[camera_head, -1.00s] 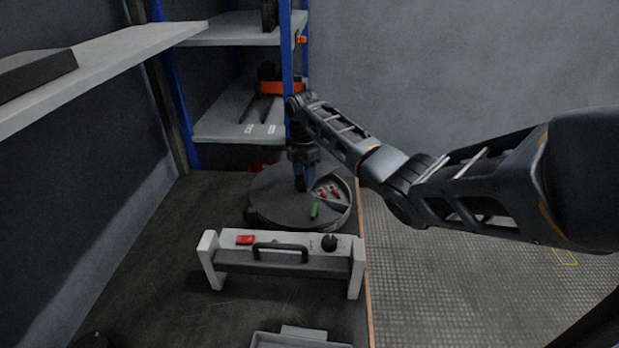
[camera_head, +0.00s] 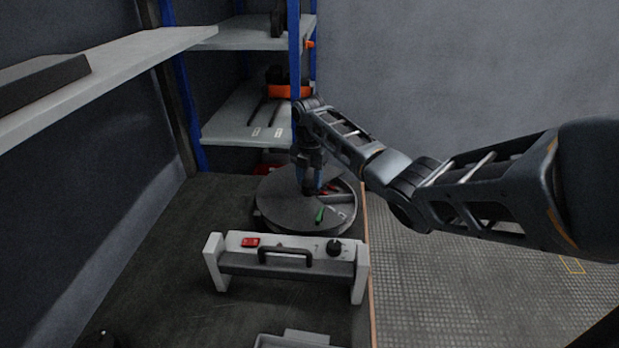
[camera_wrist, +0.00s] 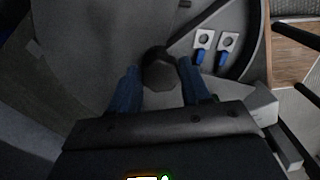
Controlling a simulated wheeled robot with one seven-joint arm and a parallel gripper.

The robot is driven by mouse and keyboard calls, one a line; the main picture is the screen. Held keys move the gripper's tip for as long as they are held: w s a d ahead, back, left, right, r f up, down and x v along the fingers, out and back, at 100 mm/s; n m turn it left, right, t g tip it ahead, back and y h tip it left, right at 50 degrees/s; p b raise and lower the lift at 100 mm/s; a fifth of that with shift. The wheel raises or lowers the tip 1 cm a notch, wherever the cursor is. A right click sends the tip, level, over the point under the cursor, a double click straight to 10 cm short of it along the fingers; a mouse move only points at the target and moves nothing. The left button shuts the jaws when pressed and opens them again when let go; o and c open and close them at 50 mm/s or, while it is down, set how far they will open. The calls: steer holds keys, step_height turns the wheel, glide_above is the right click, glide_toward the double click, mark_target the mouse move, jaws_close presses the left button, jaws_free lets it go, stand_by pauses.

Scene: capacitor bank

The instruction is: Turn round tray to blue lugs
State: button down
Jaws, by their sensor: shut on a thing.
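The round tray (camera_head: 283,210) is a dark grey disc-shaped unit on the bench, with an open wedge on its right side. My gripper (camera_head: 311,190) points down over its middle. In the wrist view my two blue fingers (camera_wrist: 160,90) are shut on a dark knob (camera_wrist: 158,56) at the tray's centre. Two blue lugs (camera_wrist: 203,44) (camera_wrist: 226,47) with pale ring ends lie side by side in the open wedge, right of the fingers. In the head view, red pieces (camera_head: 329,188) show partly in the wedge behind a divider. A green piece (camera_head: 319,214) sits at the wedge's front edge.
A white-ended unit with a black handle (camera_head: 285,252), a red switch and a black knob stands in front of the tray. A blue-post shelf (camera_head: 245,120) rises behind. A pale tray (camera_head: 295,340) lies at the front. The bench edge is close on the right.

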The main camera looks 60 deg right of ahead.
steer(key=shift+w+n, duration=0.1)
steer(key=shift+n, duration=3.4)
steer(key=c, duration=0.5)
jaws_free()
step_height(320, 180, up, 8)
steer(key=shift+f, duration=0.1)
